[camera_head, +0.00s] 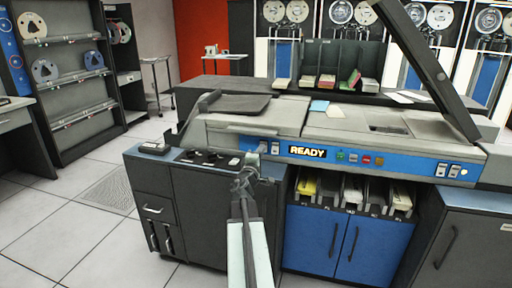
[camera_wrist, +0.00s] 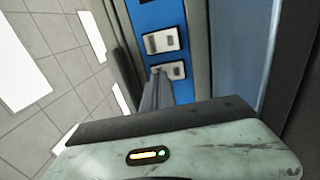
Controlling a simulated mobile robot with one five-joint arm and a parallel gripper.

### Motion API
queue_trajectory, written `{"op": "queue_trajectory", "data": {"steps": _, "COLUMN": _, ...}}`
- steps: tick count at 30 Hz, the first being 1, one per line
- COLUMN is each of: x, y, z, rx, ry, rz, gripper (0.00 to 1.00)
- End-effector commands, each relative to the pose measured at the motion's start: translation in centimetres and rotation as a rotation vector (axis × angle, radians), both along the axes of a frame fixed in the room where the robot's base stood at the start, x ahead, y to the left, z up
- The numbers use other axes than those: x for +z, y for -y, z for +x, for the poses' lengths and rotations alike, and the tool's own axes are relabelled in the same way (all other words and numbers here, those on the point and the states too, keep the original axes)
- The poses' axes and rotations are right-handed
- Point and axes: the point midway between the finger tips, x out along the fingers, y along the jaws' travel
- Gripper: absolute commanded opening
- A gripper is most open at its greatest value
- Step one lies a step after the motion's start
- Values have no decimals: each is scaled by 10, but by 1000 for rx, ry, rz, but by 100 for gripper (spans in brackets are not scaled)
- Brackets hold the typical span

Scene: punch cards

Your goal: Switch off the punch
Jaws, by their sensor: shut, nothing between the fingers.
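The punch is a long grey machine with a blue front panel (camera_head: 223,139) and a lit READY sign (camera_head: 307,152). A pair of small rocker switches (camera_head: 275,146) sits just left of the sign. The wrist view shows two pale switch plates, an upper one (camera_wrist: 162,41) and a lower one (camera_wrist: 175,70). My gripper (camera_head: 262,147) is shut and empty, its tip at the blue panel beside the switches. In the wrist view, my fingertips (camera_wrist: 156,73) are at the left edge of the lower switch plate; I cannot tell if they touch it.
Several coloured buttons (camera_head: 358,158) lie right of the sign, and another switch pair (camera_head: 448,170) is at the panel's right end. Card pockets (camera_head: 352,190) and blue doors (camera_head: 345,240) are below. A dark cabinet (camera_head: 155,190) stands left; floor (camera_head: 60,230) is clear.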

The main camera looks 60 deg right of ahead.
Motion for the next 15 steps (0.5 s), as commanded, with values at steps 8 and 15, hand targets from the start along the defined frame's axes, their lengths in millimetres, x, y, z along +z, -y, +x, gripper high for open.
{"op": "queue_trajectory", "data": {"steps": 8, "x": 2, "y": 8, "z": 7, "rx": 9, "ry": 0, "rz": 0, "gripper": 0}}
{"op": "queue_trajectory", "data": {"steps": 15, "x": 3, "y": 5, "z": 14, "rx": 18, "ry": 0, "rz": 0, "gripper": 0}}
